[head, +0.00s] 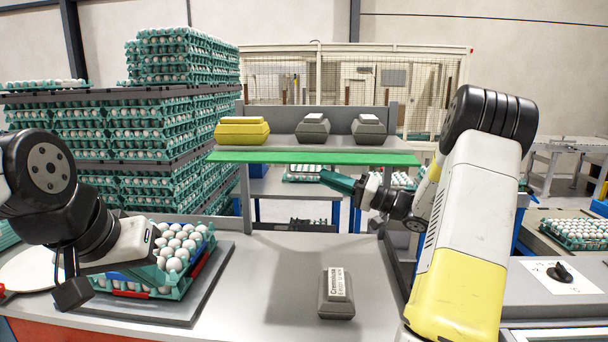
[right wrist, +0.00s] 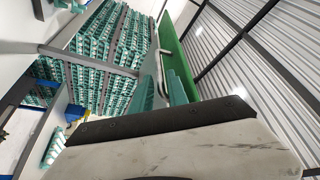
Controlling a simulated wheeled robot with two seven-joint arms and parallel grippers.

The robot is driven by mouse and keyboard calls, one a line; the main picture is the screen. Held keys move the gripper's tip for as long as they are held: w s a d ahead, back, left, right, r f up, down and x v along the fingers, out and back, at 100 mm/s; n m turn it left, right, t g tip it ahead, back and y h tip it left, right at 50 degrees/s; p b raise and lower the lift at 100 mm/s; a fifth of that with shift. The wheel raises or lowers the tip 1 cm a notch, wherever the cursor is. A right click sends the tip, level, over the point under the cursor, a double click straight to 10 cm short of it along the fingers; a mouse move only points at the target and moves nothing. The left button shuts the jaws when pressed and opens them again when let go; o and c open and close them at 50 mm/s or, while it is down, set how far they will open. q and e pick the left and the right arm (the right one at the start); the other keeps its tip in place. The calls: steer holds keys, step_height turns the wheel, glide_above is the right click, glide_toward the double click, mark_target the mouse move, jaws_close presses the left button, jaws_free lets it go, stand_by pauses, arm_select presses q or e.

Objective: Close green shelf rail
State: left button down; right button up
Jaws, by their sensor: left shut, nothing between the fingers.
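The green shelf rail (head: 315,158) is a long flat strip along the front edge of the grey shelf (head: 290,143), lying out roughly level. It also shows as a green strip in the right wrist view (right wrist: 198,58). My right gripper (head: 338,181), with teal fingers, is just below the rail, right of its middle; I cannot tell whether it touches. Its fingers (right wrist: 165,92) point toward the rail in the right wrist view, and their opening is unclear. My left gripper (head: 72,292) is shut and empty, low at the left, beside the egg tray.
One yellow box (head: 241,131) and two grey boxes (head: 313,128) (head: 369,129) stand on the shelf. A labelled grey box (head: 337,294) is on the table (head: 265,280). A teal egg tray (head: 185,284) is at left. Stacked egg trays (head: 120,125) stand behind.

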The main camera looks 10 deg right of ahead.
mark_target(314, 174)
steer(key=shift+x, duration=2.35)
steer(key=shift+c, duration=0.4)
jaws_close()
